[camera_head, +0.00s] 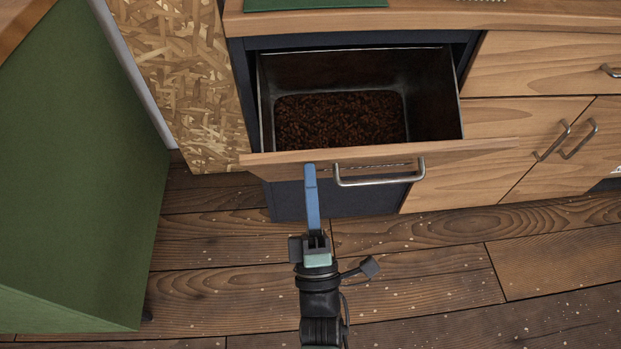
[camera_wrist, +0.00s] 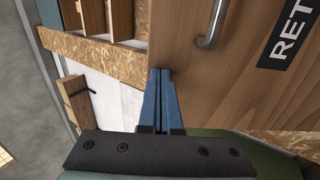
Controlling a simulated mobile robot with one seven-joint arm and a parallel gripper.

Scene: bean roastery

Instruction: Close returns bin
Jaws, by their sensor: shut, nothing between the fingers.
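The returns bin (camera_head: 435,95) is a dark metal drawer standing open under the counter, with brown beans (camera_head: 340,120) inside. Its wooden front (camera_head: 470,149) carries a metal bar handle (camera_head: 378,182). In the wrist view, the wooden front (camera_wrist: 240,80) shows the handle (camera_wrist: 213,28) and a black label (camera_wrist: 290,45) reading "RET", cut off by the frame edge. My gripper (camera_head: 310,168) has blue fingers, shut and empty. Its tips are at the front, left of the handle in the head view. Whether they touch the wood cannot be told. The fingers also show in the wrist view (camera_wrist: 160,74).
A green block-like unit (camera_head: 80,180) stands at the left, and a chipboard panel (camera_head: 185,80) is beside the bin. Closed wooden cabinet doors (camera_head: 545,140) with handles are to the right. The plank floor (camera_head: 430,270) in front is clear.

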